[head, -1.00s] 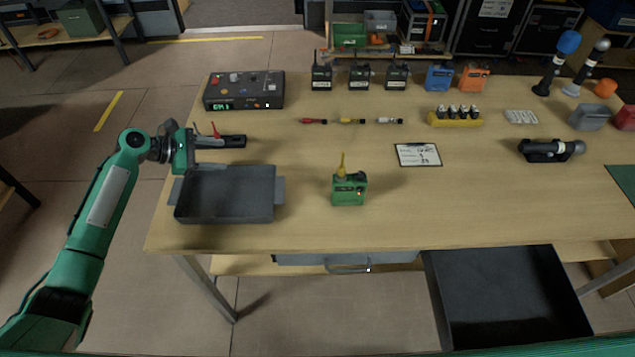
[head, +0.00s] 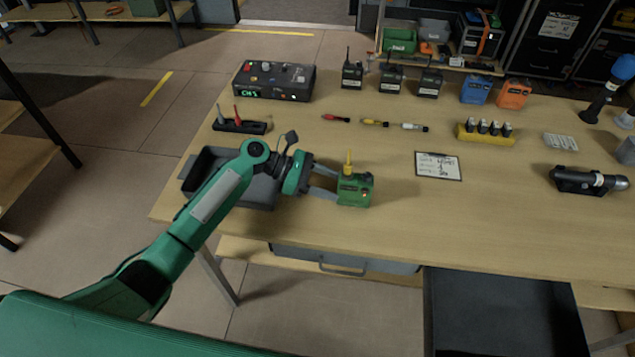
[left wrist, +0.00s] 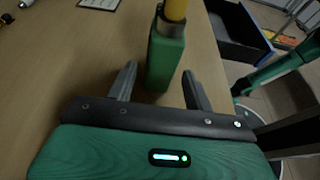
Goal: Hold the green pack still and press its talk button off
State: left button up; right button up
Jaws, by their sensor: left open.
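The green pack (head: 355,191) stands upright on the table, with a yellow antenna on top. My left gripper (head: 336,184) is at the pack's left side, low over the table. Its two fingers are spread and point at the pack. In the left wrist view the pack (left wrist: 165,60) stands ahead, between the lines of the open fingers (left wrist: 158,82), with a visible gap to each. I cannot make out the talk button. My right gripper is not seen in the head view.
A dark tray (head: 205,170) lies under my left arm. A clipboard (head: 438,166) lies right of the pack. Several radios (head: 391,80), a control box (head: 273,80) and a yellow battery holder (head: 485,139) stand farther back. The table around the pack's front and right is clear.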

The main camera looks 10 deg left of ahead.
aim_at(348, 191)
pick_arm(q)
jog(key=x, duration=0.3)
jog(key=shift+d+f, duration=0.1)
jog(key=shift+d, duration=0.3)
jog(key=shift+p+x, duration=0.4)
jog(key=shift+x, duration=0.35)
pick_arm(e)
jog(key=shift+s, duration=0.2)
pick_arm(q)
jog(key=shift+f, duration=0.1)
jog(key=c, duration=0.9)
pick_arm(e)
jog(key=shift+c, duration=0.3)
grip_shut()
